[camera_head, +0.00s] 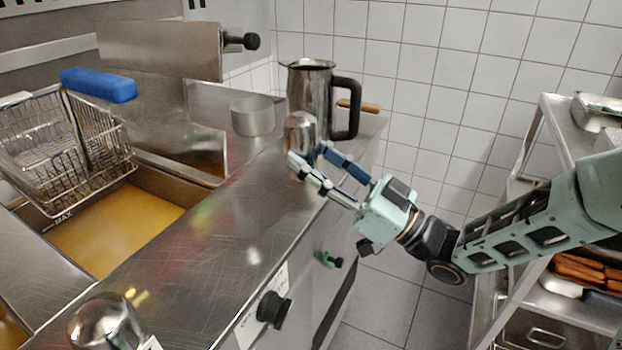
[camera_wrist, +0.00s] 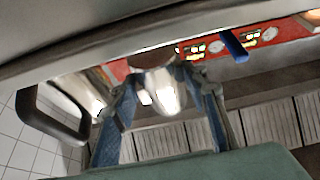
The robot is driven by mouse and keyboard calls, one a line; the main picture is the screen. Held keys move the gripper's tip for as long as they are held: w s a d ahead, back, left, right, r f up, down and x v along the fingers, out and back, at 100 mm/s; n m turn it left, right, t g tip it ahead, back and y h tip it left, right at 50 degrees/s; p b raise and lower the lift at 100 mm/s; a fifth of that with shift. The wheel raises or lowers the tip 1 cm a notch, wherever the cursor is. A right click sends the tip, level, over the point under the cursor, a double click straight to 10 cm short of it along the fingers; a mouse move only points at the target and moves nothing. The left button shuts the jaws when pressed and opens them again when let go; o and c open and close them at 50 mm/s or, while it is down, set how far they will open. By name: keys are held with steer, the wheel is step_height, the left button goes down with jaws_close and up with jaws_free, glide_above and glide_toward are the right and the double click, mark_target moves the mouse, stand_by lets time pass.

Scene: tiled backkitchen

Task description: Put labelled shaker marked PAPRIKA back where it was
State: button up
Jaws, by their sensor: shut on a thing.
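A shiny metal shaker with a domed top (camera_head: 300,127) is at the back end of the steel counter, right in front of the metal pitcher. My gripper (camera_head: 308,155) is shut on this shaker, with one finger on each side. In the wrist view the shaker (camera_wrist: 158,88) shows between the two blue fingers. I cannot read a label on it, and I cannot tell whether its base touches the counter. A second domed metal shaker (camera_head: 104,322) stands at the near left of the counter; only the edge of a white label shows on it.
The metal pitcher (camera_head: 311,88) with a black handle stands close behind the held shaker. A small metal cup (camera_head: 252,116) is to its left. A fryer with oil (camera_head: 115,232) and a wire basket (camera_head: 70,145) lies left. The counter's middle (camera_head: 205,240) is clear. A steel rack (camera_head: 545,130) stands right.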

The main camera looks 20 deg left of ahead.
steer(key=shift+w+a+f+b, duration=0.15)
steer(key=shift+f+b, duration=0.6)
steer(key=shift+f, duration=0.95)
steer(key=shift+f, duration=0.2)
steer(key=o, duration=1.4)
steer(key=shift+r, duration=0.3)
steer(key=p+v, duration=0.1)
steer(key=v, duration=1.1)
steer(key=shift+p, duration=0.3)
steer(key=shift+f, duration=0.1)
